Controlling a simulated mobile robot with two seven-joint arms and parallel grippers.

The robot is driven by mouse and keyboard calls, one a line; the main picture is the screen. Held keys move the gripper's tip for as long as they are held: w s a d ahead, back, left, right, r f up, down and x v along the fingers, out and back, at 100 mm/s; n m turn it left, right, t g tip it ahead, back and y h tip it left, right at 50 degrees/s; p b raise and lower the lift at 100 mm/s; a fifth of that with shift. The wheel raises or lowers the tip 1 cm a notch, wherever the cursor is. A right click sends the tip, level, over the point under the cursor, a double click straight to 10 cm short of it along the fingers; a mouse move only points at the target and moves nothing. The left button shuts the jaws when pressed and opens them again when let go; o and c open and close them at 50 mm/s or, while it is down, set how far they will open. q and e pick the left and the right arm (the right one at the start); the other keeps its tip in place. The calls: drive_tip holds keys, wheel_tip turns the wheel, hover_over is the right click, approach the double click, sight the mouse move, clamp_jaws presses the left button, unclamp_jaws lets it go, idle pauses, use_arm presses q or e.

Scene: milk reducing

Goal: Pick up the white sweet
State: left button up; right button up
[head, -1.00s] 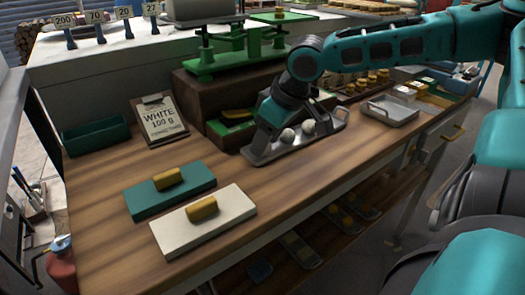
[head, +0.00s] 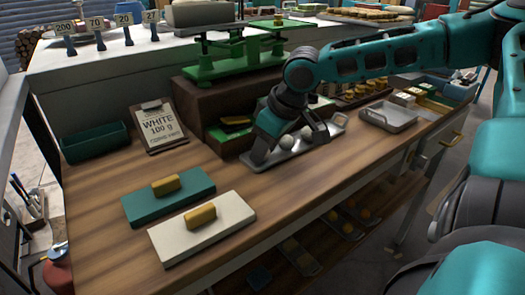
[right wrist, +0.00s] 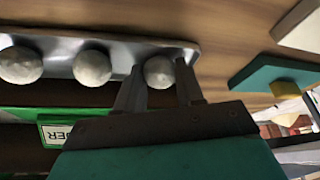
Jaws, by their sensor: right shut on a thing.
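A metal tray (head: 332,131) on the wooden bench holds round white sweets. Two of them, a nearer white sweet (head: 287,142) and a farther white sweet (head: 306,132), show in the head view. My right gripper (head: 259,156) is down at the tray's left end and hides the sweet there. In the right wrist view my right gripper (right wrist: 160,76) is shut on the end white sweet (right wrist: 159,70), with a finger on each side. The other two sweets sit apart in a row in the tray. My left gripper is out of view.
A green block (head: 168,195) and a white block (head: 202,228), each with a yellow handle, lie at the front. A clipboard reading "WHITE 100 g" (head: 159,128) leans behind them. A green scale (head: 232,60) stands behind. A grey tray (head: 389,118) is to the right.

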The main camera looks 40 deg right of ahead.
use_arm(q)
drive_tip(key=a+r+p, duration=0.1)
drive_tip(key=p, duration=0.1)
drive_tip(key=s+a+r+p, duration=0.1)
drive_tip(key=p, duration=0.2)
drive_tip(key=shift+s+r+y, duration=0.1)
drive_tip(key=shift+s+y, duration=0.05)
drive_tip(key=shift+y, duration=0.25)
use_arm(e)
wheel_tip(320, 180, up, 20)
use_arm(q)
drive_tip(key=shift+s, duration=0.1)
use_arm(e)
drive_tip(key=shift+s, duration=0.1)
